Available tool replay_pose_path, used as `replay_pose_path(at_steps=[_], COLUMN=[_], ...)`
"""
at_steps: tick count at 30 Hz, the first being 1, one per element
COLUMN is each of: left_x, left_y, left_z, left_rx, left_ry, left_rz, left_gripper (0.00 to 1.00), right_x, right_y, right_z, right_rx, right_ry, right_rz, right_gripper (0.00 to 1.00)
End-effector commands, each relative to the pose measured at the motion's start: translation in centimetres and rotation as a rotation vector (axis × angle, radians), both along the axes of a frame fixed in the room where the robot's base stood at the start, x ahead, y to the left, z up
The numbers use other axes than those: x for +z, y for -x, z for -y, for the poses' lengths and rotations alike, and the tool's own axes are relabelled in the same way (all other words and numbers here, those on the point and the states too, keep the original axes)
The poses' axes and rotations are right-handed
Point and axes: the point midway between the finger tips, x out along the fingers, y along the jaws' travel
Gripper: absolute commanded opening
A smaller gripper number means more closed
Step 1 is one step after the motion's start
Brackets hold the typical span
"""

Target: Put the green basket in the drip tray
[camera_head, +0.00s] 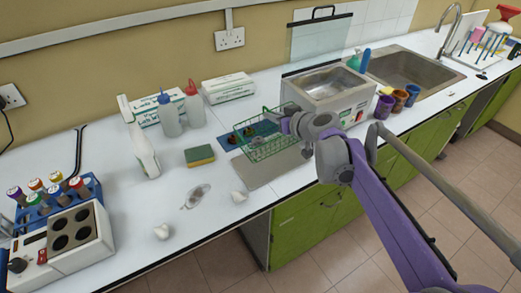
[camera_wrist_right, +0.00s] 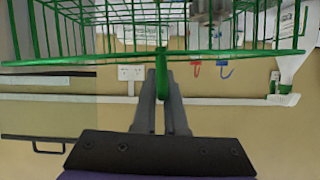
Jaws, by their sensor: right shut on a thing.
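The green wire basket (camera_head: 262,138) is held by its handle in my right gripper (camera_head: 287,125). In the right wrist view, the green handle (camera_wrist_right: 161,65) sits between the two dark fingers of the right gripper (camera_wrist_right: 161,90), and the basket's wires (camera_wrist_right: 60,35) fill the top. In the head view the basket overlaps the back part of the flat grey drip tray (camera_head: 262,175). Its exact height above the tray is hard to tell. My left gripper is not in view.
A metal bath (camera_head: 328,85) stands right of the basket, with a sink (camera_head: 405,68) beyond. A blue mat with dark items (camera_head: 228,143) lies behind the basket. A sponge (camera_head: 199,155), spray bottle (camera_head: 143,150) and squeeze bottles (camera_head: 169,115) stand left.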

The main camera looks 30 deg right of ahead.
Motion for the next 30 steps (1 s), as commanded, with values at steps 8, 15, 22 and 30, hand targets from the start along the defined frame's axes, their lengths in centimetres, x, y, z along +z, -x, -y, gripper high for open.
replay_pose_path(at_steps=[8, 15, 22, 30], left_x=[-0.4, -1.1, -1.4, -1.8], left_y=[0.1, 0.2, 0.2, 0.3], left_z=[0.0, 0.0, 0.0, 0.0], left_rx=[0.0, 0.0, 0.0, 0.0], left_ry=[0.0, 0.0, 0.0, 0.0], left_rz=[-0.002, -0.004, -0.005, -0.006], left_gripper=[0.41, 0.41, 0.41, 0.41], right_x=[-1.5, -5.6, -7.5, -10.1], right_y=[0.0, 0.0, 0.0, 0.0], right_z=[0.0, 0.0, 0.0, 0.0], right_rx=[-0.001, -0.002, -0.002, -0.002], right_ry=[-0.072, -0.072, -0.072, -0.072], right_rz=[-0.006, -0.006, -0.005, -0.005], right_gripper=[0.0, 0.0, 0.0, 0.0])
